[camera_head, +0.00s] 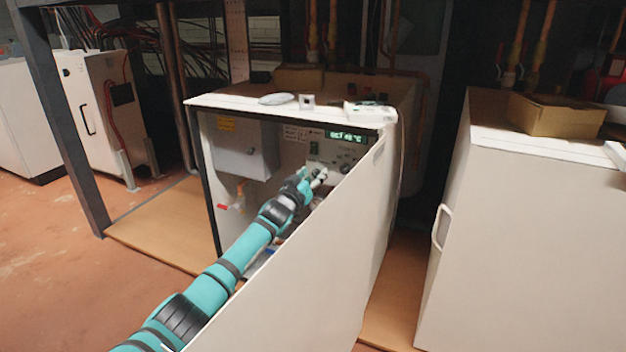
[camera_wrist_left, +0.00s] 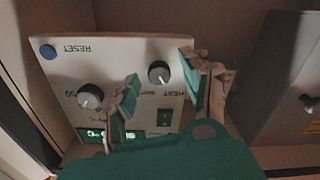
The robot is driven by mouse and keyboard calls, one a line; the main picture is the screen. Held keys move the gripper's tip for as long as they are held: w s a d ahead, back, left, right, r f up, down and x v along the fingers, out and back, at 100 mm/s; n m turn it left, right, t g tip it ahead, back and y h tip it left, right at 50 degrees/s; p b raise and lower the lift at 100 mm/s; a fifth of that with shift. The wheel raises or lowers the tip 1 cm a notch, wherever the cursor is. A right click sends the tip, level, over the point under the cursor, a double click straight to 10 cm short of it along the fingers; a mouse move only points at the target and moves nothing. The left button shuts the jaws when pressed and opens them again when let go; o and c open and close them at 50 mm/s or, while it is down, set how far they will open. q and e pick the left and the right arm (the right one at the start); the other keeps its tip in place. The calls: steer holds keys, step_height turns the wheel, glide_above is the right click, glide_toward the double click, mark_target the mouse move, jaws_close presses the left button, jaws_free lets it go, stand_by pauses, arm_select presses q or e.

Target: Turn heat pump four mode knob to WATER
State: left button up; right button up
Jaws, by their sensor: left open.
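The open heat pump cabinet (camera_head: 300,104) stands in the middle of the head view, with a control panel (camera_head: 330,150) and lit green display inside. My left gripper (camera_head: 320,177) reaches in just in front of the panel. In the left wrist view the panel (camera_wrist_left: 125,58) appears upside down. The dark mode knob (camera_wrist_left: 159,72), with HEAT lettering beside it, shows between the two open fingers of my left gripper (camera_wrist_left: 160,76). I cannot tell whether they touch it. A second knob (camera_wrist_left: 89,96) is left of the fingers. My right gripper is not in view.
The white open door (camera_head: 310,260) stands close along the right of my left arm. A green switch (camera_wrist_left: 164,117) and a blue RESET button (camera_wrist_left: 48,52) are on the panel. Another closed cabinet (camera_head: 530,220) is to the right. Small items lie on the cabinet top.

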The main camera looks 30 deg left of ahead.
arm_select(q)
jaws_close()
